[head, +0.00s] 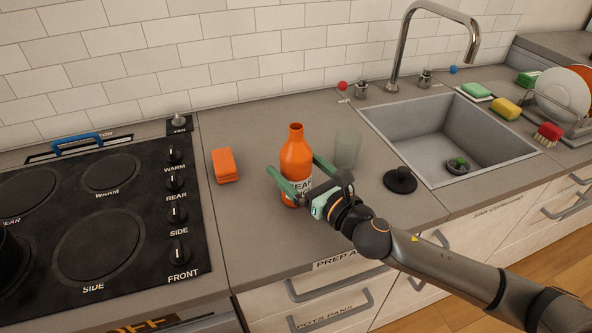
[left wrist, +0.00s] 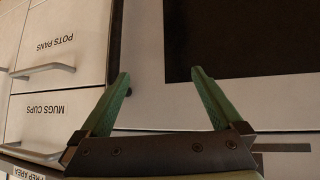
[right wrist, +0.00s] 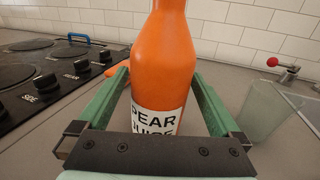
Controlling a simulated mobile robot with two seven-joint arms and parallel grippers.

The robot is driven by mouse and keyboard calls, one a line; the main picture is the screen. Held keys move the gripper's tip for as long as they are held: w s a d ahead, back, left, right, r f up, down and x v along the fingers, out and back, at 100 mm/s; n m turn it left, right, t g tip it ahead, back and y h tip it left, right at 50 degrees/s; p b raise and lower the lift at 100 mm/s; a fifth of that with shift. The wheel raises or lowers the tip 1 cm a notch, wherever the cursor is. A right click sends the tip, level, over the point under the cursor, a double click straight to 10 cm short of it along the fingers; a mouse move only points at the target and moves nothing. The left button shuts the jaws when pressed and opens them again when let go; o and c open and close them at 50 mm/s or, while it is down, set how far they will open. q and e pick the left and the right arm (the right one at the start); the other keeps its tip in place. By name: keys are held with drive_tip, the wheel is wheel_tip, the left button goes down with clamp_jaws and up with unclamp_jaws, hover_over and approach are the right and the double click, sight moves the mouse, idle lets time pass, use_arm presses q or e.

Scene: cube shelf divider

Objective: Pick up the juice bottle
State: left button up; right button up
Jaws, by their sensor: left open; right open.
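The juice bottle (head: 296,160) is orange with a white label and stands upright on the counter between the stove and the sink. In the right wrist view the bottle (right wrist: 160,62) shows the label "PEAR JUICE". My right gripper (head: 297,166) is open, with its green fingers on either side of the bottle; in the right wrist view gaps show near the fingertips, and contact lower down cannot be told. My left gripper (left wrist: 163,80) is open and empty in the left wrist view, in front of drawer and oven fronts. It is not in the head view.
A clear glass (head: 347,150) stands just right of the bottle. An orange sponge (head: 225,165) lies to its left, and a black sink plug (head: 400,181) lies to the right. The stove (head: 100,215) is at left and the sink (head: 440,135) at right. Counter in front of the sponge is clear.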

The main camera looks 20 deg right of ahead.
drive_tip(key=shift+c, duration=0.4)
drive_tip(key=c, duration=1.5)
